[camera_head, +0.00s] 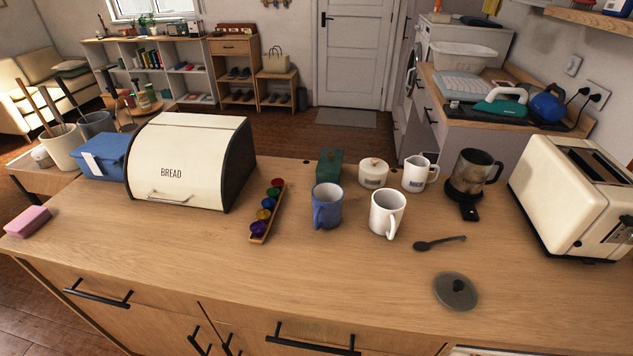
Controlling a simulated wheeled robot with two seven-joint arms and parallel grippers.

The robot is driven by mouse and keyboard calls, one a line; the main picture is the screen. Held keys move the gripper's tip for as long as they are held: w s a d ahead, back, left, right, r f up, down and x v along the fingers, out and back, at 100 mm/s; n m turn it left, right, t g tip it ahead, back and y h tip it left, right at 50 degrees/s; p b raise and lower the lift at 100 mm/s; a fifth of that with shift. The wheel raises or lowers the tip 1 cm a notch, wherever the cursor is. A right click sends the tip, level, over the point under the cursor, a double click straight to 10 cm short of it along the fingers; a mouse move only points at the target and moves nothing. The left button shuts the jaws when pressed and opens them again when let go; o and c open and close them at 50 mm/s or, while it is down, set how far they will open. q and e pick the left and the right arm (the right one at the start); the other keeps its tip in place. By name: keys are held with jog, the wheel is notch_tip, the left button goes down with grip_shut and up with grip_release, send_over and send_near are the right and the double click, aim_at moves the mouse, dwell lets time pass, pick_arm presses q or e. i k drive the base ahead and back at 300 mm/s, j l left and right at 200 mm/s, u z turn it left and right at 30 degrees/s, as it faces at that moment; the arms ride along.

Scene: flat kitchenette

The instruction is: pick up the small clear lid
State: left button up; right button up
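A small round lid (456,291) with a dark knob lies flat on the wooden counter, near its front edge at the right. It looks grey and see-through, with the wood tone showing faintly. Nothing touches it. A dark spoon (440,243) lies behind it and a little to the left. Neither of my grippers shows in the head view.
The counter (350,265) is clear around the lid. Behind it stand a white mug (386,211), a blue mug (326,208), a coffee pot (473,172) and, at right, a toaster (575,195). A bread box (180,165) and pod rack (266,213) stand left.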

aim_at(454, 290)
jog(key=z, duration=1.3)
jog(key=l+u, duration=0.35)
jog(key=k+l+u, duration=0.15)
jog(key=l+u, duration=0.2)
jog(key=k+l+u, duration=0.1)
jog(key=l+u, duration=0.2)
jog(key=k+l+u, duration=0.15)
jog(key=u, duration=0.2)
jog(key=l, duration=0.1)
